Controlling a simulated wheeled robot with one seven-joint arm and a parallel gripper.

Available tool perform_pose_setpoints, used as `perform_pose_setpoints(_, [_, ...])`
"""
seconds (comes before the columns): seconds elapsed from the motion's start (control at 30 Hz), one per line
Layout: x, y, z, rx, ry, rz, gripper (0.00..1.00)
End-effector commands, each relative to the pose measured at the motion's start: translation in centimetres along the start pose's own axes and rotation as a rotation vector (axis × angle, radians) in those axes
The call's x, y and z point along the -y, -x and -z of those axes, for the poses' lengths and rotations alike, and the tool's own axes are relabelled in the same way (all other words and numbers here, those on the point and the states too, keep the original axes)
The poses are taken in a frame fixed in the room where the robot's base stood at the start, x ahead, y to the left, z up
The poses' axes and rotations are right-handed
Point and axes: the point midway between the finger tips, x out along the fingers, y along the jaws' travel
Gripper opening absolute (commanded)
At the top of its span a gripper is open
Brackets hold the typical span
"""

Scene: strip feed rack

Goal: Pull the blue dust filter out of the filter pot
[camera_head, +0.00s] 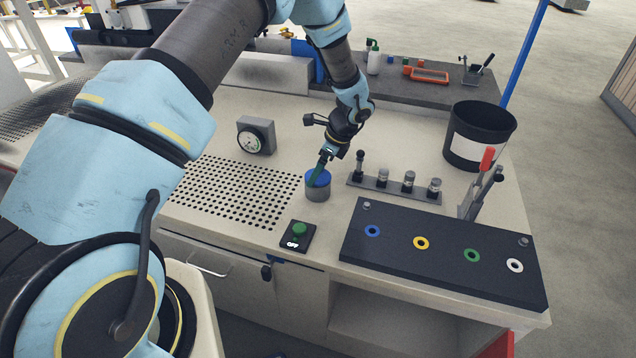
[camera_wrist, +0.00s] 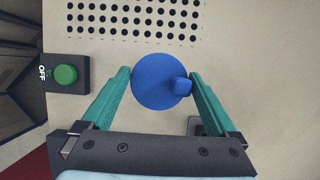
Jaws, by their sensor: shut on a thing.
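The blue dust filter (camera_wrist: 158,82) shows as a round blue disc with a small tab in the wrist view, between the green fingers of my gripper (camera_wrist: 160,80). In the head view the blue filter (camera_head: 318,177) sits at the top of the grey filter pot (camera_head: 317,192), which stands upright on the bench. My gripper (camera_head: 319,172) comes down over it and is shut on the filter. In the wrist view the disc hides the pot. How deep the filter sits in the pot cannot be told.
A green button box marked OFF (camera_head: 299,236) stands in front of the pot. A gauge (camera_head: 256,136) stands behind left, and a black bin (camera_head: 480,134) at right.

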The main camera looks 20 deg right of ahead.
Motion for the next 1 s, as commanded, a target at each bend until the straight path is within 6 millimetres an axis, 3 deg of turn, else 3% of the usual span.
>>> perform_pose_setpoints(0.17, [0.0,0.0,0.0,0.000,0.000,0.001,0.31])
perform_pose_setpoints(0.53, [0.0,0.8,-0.3,0.000,0.001,0.001,0.31])
perform_pose_setpoints(1.0, [-0.1,8.3,-3.5,0.000,0.001,0.001,0.31])
